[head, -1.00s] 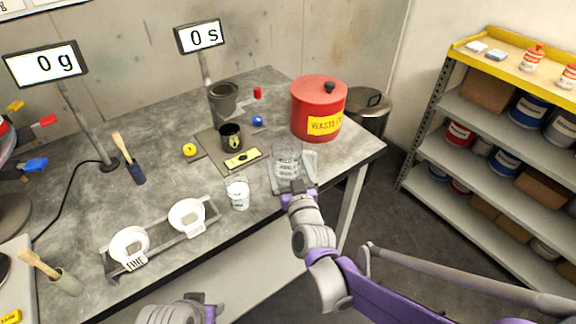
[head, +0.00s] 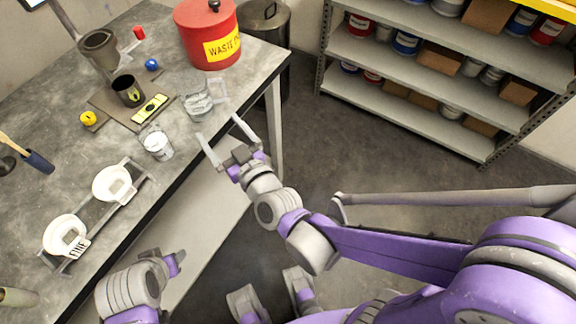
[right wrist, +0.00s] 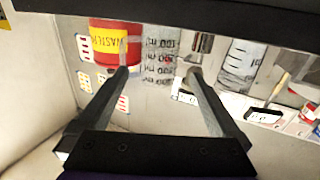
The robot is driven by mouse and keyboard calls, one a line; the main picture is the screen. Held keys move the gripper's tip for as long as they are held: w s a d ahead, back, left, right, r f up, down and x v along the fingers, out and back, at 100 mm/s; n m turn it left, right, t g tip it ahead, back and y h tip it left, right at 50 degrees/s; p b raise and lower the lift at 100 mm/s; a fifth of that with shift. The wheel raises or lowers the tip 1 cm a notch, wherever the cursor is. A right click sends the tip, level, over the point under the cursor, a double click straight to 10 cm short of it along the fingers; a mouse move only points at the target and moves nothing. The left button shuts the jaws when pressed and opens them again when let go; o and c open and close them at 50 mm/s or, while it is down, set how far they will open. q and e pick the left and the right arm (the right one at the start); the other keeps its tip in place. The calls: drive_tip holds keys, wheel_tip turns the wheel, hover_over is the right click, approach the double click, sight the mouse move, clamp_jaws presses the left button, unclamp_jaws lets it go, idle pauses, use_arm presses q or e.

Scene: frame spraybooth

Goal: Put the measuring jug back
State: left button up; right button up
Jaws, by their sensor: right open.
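The clear measuring jug (head: 197,101) stands upright on the bench near its right edge, in front of the red waste can. Its printed marks show in the right wrist view (right wrist: 158,58), beyond and between my fingertips. My right gripper (head: 218,127) is open and empty, with its fingers pointing toward the jug and a gap between them. It also shows in the right wrist view (right wrist: 158,73). My left gripper (head: 176,263) is low in front of the bench edge; its jaws are not clear.
A clear beaker (head: 157,144) stands left of the jug, close to the bench edge. The red waste can (head: 208,35) is behind it. A dark cup (head: 128,91), yellow level (head: 151,108) and white funnels (head: 116,185) are also on the bench. Shelves (head: 440,95) stand right, across open floor.

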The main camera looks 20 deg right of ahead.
drive_tip(key=s+d+f+m+g+h, duration=0.1)
drive_tip(key=s+d+f+g+h, duration=0.1)
drive_tip(key=s+d+f+g, duration=0.4)
drive_tip(key=s+d+f+m+g+h, duration=0.1)
drive_tip(key=s+d+f+g+h, duration=0.1)
drive_tip(key=s+d+f+g, duration=0.4)
drive_tip(key=s+d, duration=0.3)
drive_tip(key=s, duration=0.4)
drive_tip(key=shift+s+m+g, duration=0.15)
drive_tip(key=shift+m+g, duration=0.15)
drive_tip(key=shift+m, duration=0.1)
